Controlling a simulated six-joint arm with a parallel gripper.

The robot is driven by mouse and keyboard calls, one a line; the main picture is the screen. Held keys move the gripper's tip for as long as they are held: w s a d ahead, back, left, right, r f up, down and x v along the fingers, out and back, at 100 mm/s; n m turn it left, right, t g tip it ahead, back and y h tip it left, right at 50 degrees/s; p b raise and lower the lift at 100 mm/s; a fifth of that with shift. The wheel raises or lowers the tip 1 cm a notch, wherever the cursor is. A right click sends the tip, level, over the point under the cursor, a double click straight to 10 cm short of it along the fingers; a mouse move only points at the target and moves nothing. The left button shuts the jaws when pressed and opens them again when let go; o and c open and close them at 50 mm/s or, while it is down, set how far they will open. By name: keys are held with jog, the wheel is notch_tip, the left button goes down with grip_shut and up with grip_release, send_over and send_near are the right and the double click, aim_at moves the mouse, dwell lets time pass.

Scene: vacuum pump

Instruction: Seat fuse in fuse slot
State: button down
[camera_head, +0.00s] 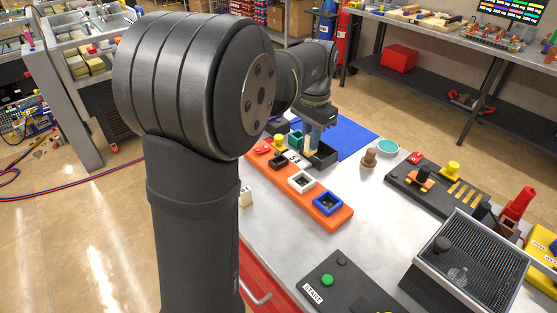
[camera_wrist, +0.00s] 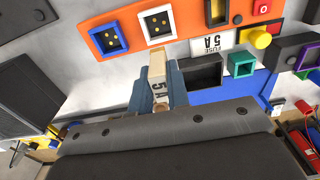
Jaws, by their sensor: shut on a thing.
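My gripper (camera_wrist: 157,98) is shut on a pale beige fuse (camera_wrist: 157,62) marked 5A, which points away from the wrist. In the head view my gripper (camera_head: 313,139) is over the far part of the work table. An orange panel (camera_wrist: 133,33) carries a blue-framed socket (camera_wrist: 107,40), a white-framed socket (camera_wrist: 157,13) and a black-framed socket (camera_wrist: 216,12). In the wrist view the fuse tip appears just below the white-framed socket; I cannot tell its height or any contact. A white FUSE 5A label (camera_wrist: 213,43) is right of the fuse.
A black open box (camera_wrist: 206,85) and a teal-framed box (camera_wrist: 241,64) stand close to the gripper's right in the wrist view. A blue mat (camera_head: 345,137) lies behind. A wooden knob (camera_head: 369,158) and teal bowl (camera_head: 388,147) stand to the right in the head view.

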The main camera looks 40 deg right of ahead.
jog(key=w+f, duration=0.2)
jog(key=w, duration=0.1)
jog(key=w+a+f, duration=0.1)
jog(key=w+f, duration=0.1)
jog(key=w, duration=0.2)
jog(key=w+f, duration=0.2)
jog(key=w, duration=0.1)
jog(key=shift+w+a+f, duration=0.2)
jog(key=shift+w+a, duration=0.1)
jog(key=shift+a, duration=0.1)
jog(key=shift+f, duration=2.05)
jog(key=shift+f, duration=0.2)
jog(key=c, duration=1.4)
grip_release()
jog(key=shift+r, duration=0.15)
notch_tip(320, 180, up, 12)
jog(key=shift+r, duration=0.1)
